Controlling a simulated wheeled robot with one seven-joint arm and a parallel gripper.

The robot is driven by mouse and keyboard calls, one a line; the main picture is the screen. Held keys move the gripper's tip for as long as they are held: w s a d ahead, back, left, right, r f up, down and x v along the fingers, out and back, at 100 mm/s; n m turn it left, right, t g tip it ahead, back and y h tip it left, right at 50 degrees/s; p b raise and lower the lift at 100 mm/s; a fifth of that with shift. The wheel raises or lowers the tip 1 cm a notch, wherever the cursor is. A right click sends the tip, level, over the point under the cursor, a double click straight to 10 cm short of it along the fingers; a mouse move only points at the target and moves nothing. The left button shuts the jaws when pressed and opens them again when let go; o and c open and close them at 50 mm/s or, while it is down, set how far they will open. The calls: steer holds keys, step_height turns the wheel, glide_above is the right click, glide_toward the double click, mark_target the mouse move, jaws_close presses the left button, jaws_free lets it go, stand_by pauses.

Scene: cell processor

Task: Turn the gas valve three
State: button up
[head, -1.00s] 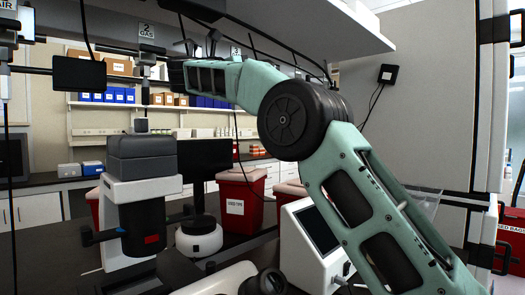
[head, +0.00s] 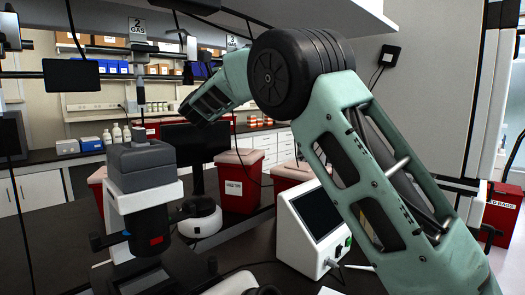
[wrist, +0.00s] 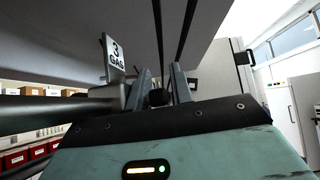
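The "3 GAS" sign (head: 232,43) hangs under the overhead shelf, just behind my arm in the head view. The sign also shows at upper left in the wrist view (wrist: 114,58). My gripper (wrist: 160,68) points upward beneath the shelf, right of the sign. Its two grey fingers are apart. A small dark knob-like part (wrist: 157,97), perhaps the valve, shows between them with gaps on both sides; I cannot tell whether anything touches.
The "2 GAS" sign (head: 137,30) and its fitting hang to the left. A microscope (head: 143,180), a white instrument with a screen (head: 312,225) and a red waste bin (head: 238,181) stand below my arm. A horizontal pipe (wrist: 60,104) runs left of my gripper.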

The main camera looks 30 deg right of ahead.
steer(key=shift+r+p, duration=0.3)
steer(key=shift+p, duration=0.1)
